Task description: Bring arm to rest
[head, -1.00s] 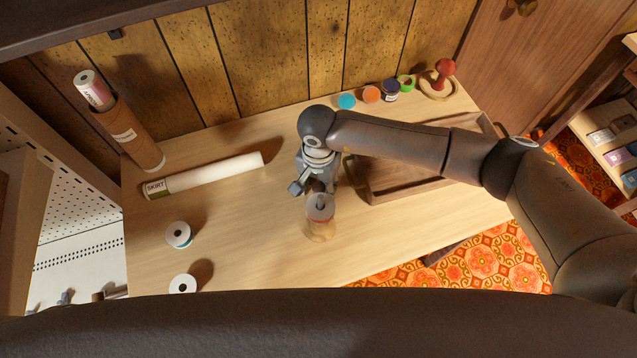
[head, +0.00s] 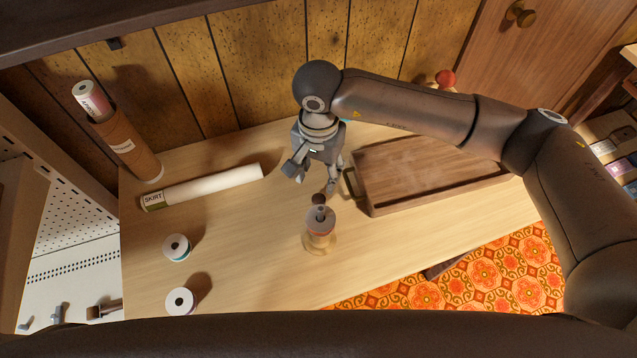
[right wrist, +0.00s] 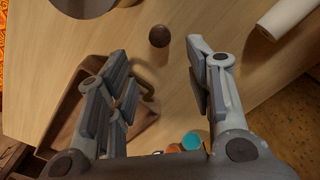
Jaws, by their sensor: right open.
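My right gripper (head: 311,180) is open and empty, hanging above the wooden table (head: 245,240) with its fingers pointing down. In the right wrist view its two fingers (right wrist: 158,85) stand wide apart with nothing between their pads. Just past the fingertips is a small dark brown round piece (head: 319,199); it also shows in the right wrist view (right wrist: 159,36). A clear, amber-tinted round container (head: 320,238) with a grey-pink top stands just in front of it, apart from the gripper. My left gripper is out of view.
A wooden tray (head: 430,175) lies right of the gripper. A white roll labelled SKIRT (head: 205,187), a cardboard tube (head: 130,145) and two spools (head: 177,247) are on the left. A panelled wall (head: 255,65) stands behind. My right arm hides most of the table's back right.

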